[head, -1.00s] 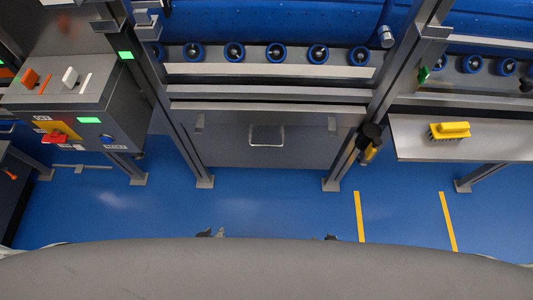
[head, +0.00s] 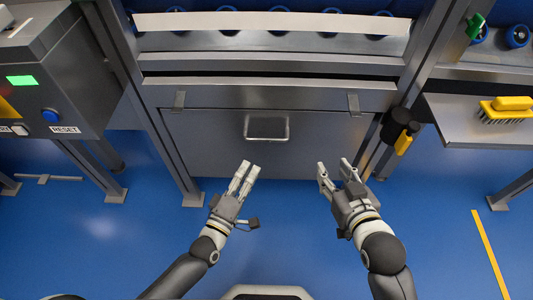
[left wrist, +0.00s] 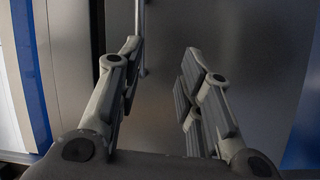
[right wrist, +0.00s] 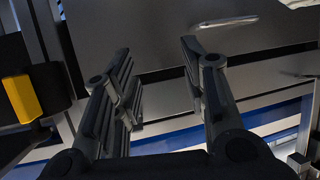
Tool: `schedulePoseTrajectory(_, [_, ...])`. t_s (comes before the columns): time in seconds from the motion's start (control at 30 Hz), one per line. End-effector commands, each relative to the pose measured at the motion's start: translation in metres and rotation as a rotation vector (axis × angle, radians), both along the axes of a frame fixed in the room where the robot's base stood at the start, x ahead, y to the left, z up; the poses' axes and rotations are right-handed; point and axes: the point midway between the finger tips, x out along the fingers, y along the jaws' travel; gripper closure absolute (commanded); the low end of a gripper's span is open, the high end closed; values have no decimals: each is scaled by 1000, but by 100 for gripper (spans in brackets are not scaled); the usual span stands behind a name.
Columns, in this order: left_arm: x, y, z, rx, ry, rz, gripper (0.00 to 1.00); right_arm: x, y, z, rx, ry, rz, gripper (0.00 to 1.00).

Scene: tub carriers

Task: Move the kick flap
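The kick flap (head: 225,148) is a grey metal panel hanging between two posts under the conveyor, with a bar handle (head: 267,138) near its upper middle. It looks closed. My left gripper (head: 245,168) is open and empty, in front of the flap, below and left of the handle. In the left wrist view its fingers (left wrist: 163,65) stand apart before the grey panel. My right gripper (head: 334,168) is open and empty, below and right of the handle. In the right wrist view the handle (right wrist: 228,21) shows beyond the parted fingers (right wrist: 155,60).
A control box (head: 60,85) with a blue reset button stands at the left. A side shelf (head: 465,122) with a yellow brush (head: 505,110) is at the right. A black holder with a yellow item (head: 402,143) hangs by the right post. The blue floor in front is clear.

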Motion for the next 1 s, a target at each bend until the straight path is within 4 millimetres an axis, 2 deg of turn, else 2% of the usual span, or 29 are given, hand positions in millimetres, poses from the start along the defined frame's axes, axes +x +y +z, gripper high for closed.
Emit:
schedulePoseTrajectory(0.03, [0,-3,-5,-46,-16,-6,66,-2,0,0,6,-29,0,60])
schedulePoseTrajectory(0.13, [0,-7,6,-120,-37,-12,66,-5,-1,16,15,-67,1,60])
schedulePoseTrajectory(0.37, [6,-11,18,-176,-52,-16,66,-6,0,34,26,-115,3,60])
schedulePoseTrajectory(0.57, [36,-23,24,-175,-54,-15,66,0,5,53,53,-221,9,60])
schedulePoseTrajectory(0.8, [76,-41,31,-173,-52,-15,66,5,11,86,97,-394,20,60])
schedulePoseTrajectory(1.0, [94,-48,34,-171,-49,-16,66,4,13,103,121,-484,26,60])
